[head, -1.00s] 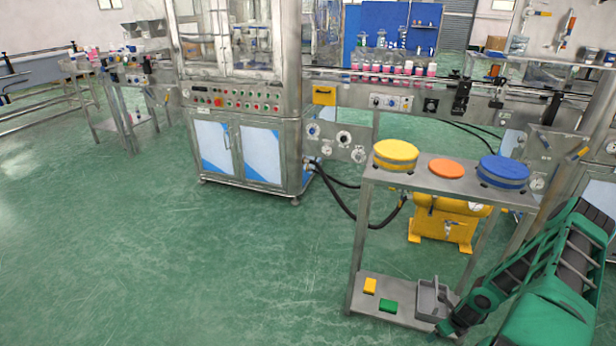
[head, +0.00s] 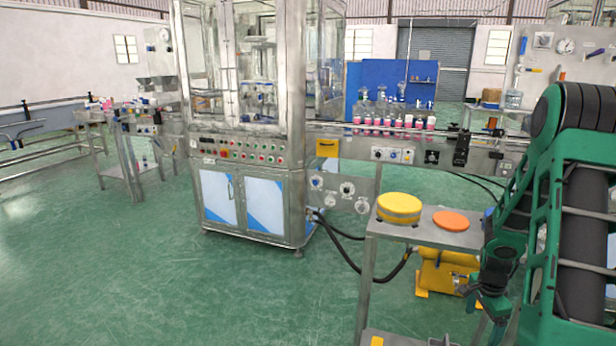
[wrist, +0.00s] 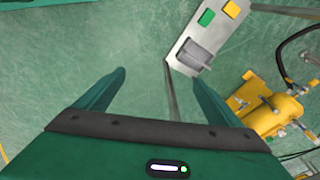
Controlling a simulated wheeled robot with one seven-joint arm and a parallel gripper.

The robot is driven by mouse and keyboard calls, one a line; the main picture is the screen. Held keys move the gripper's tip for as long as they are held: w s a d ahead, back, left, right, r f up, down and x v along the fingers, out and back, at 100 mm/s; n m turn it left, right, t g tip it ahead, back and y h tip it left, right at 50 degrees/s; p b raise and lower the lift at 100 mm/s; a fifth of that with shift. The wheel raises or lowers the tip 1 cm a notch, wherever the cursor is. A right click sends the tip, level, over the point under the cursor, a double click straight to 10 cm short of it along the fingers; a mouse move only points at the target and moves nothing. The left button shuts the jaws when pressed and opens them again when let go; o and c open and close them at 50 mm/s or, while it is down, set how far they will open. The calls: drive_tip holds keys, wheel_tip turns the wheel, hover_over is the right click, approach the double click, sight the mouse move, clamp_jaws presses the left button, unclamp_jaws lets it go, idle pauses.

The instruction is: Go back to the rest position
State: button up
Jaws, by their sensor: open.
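My gripper shows in the wrist view (wrist: 160,76) with its two green fingers spread apart and nothing between them. Green floor and a thin stand leg lie beyond the fingers. In the head view my green and black arm fills the right side, with its end low in front of the right part of the small metal stand (head: 366,290). The fingertips are hard to make out there. The arm hides the right end of the stand's top.
A yellow disc stack (head: 399,208) and an orange disc (head: 451,221) sit on the stand. Its lower shelf holds a green block (wrist: 206,17), a yellow block (wrist: 231,8) and a grey tray (wrist: 190,57). A yellow machine (wrist: 265,105) stands close. Floor at left is clear.

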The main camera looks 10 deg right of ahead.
drive_tip(key=s+a+r+n, duration=0.2)
drive_tip(key=a+r, duration=0.1)
drive_tip(key=r, duration=0.3)
drive_tip(key=s+a+r+n, duration=0.2)
drive_tip(key=r, duration=0.4)
drive_tip(key=s+a+r+n+y, duration=0.2)
drive_tip(key=s+a+r+n, duration=0.7)
drive_tip(key=s+a+r, duration=0.5)
drive_tip(key=s+a, duration=0.2)
drive_tip(key=s, duration=0.1)
drive_tip(key=shift+s+a+n, duration=0.2)
drive_tip(key=shift+a+n, duration=0.1)
